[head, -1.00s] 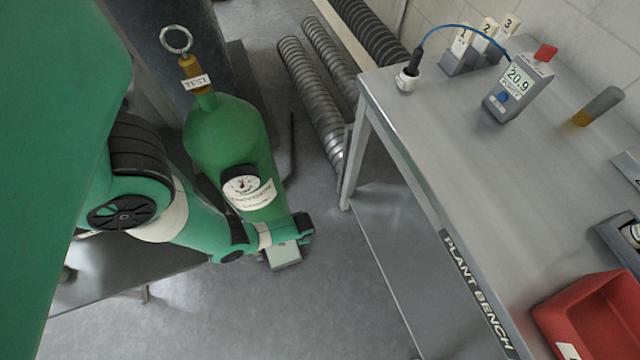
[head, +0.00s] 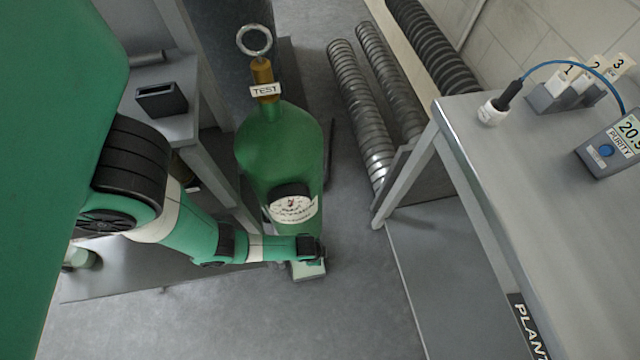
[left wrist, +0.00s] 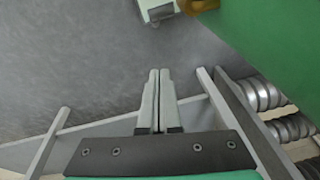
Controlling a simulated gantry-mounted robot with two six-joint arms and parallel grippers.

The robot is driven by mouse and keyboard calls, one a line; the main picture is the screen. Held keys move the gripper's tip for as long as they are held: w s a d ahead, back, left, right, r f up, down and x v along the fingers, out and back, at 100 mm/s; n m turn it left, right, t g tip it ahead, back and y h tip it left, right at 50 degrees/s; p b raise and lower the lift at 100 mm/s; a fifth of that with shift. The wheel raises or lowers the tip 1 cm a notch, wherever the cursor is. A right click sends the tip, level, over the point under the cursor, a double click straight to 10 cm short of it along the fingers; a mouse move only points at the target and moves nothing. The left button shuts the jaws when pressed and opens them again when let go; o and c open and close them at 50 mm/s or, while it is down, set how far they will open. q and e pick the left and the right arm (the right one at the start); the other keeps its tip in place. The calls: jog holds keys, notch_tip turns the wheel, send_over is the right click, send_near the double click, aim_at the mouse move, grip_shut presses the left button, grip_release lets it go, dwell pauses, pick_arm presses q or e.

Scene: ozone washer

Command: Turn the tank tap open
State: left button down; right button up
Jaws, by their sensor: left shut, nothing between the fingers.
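The green tank (head: 280,150) stands upright in the middle of the head view. A brass valve (head: 263,77) with a metal ring (head: 254,41) on top and a "TEST" tag (head: 266,90) sits on its neck. My left gripper (head: 309,270) is low by the tank's front, well below the valve. In the left wrist view its fingers (left wrist: 159,72) are shut and empty. A green surface (left wrist: 275,35) and a brass-coloured part (left wrist: 200,5) show at the top right there. My right gripper is out of view.
The plant bench (head: 490,190) is to the right, with a blue-cabled probe (head: 493,112) and a purity meter (head: 613,148). A grey table (head: 165,100) is at left. The floor (head: 350,310) in front is clear.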

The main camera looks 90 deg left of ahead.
pick_arm(q)
notch_tip(320, 180, down, 9)
jog(key=s+b, duration=0.1)
jog(key=b, duration=0.4)
jog(key=shift+s+a+r+b, duration=0.2)
jog(key=shift+s+a+b, duration=0.1)
jog(key=shift+s+b, duration=0.1)
